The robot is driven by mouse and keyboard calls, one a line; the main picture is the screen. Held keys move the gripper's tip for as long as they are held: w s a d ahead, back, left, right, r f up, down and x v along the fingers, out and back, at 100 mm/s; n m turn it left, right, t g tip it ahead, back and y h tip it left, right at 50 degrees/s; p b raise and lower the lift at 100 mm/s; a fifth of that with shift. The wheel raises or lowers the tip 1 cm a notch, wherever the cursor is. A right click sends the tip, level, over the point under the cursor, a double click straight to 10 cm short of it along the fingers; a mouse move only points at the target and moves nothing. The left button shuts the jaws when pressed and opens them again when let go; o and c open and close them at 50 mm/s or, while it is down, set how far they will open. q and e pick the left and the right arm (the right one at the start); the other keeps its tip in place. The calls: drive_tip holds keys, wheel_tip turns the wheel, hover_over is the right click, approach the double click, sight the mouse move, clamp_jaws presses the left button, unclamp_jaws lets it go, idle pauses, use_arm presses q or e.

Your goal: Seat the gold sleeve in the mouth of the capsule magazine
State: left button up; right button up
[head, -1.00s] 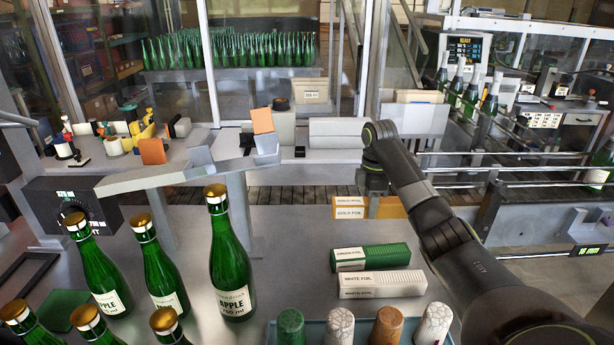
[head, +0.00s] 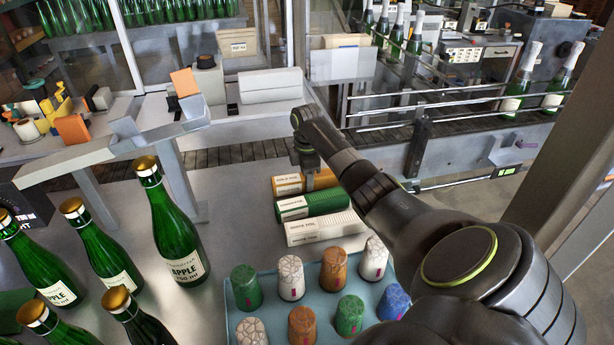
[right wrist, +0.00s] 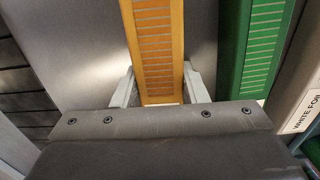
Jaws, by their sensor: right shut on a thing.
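The gold sleeve (head: 289,186) is a long gold-orange box with a white label, beyond the green sleeve in the head view. My right gripper (head: 312,178) is shut on it. In the right wrist view the sleeve (right wrist: 157,45) runs between the two fingers, with a ribbed strip along its face. I cannot tell whether it touches the table. A grey sloping channel (head: 85,163) on posts stands at the left and may be the capsule magazine; its mouth is not clear. My left gripper is not in view.
The green sleeve (head: 314,203) and white sleeve (head: 325,228) lie beside the gold one. A blue tray (head: 272,297) of coloured capsules is in front. Several green bottles (head: 178,235) stand at the left. A railed conveyor (head: 440,160) runs behind at the right.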

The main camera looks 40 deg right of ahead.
drive_tip(key=shift+f, duration=0.15)
drive_tip(key=o, duration=1)
